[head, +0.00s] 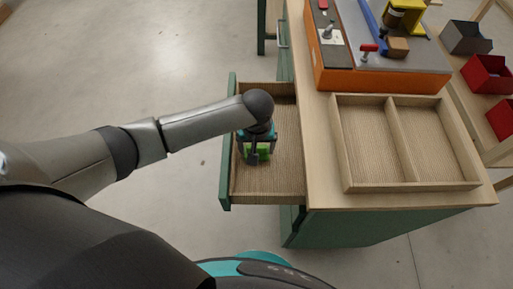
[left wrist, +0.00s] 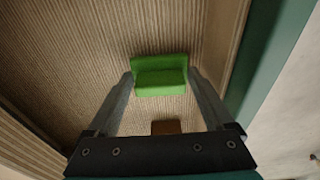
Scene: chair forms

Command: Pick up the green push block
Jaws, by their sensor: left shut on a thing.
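The green push block (head: 264,149) is in the open drawer (head: 285,178), low between the fingers of my left gripper (head: 257,156). In the left wrist view the green block (left wrist: 160,76) sits between the two fingertips of my left gripper (left wrist: 159,84), which is shut on it. The block has a raised back part and a lower front part. I cannot tell whether it still touches the drawer floor. My right gripper is not in view.
A small brown piece (left wrist: 166,127) lies near the gripper in the left wrist view. The drawer's green front (head: 227,150) and wooden walls surround the gripper. A two-compartment wooden tray (head: 391,140) and an orange-sided workstation (head: 375,79) stand on the bench. Dark and red bins (head: 487,75) are at right.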

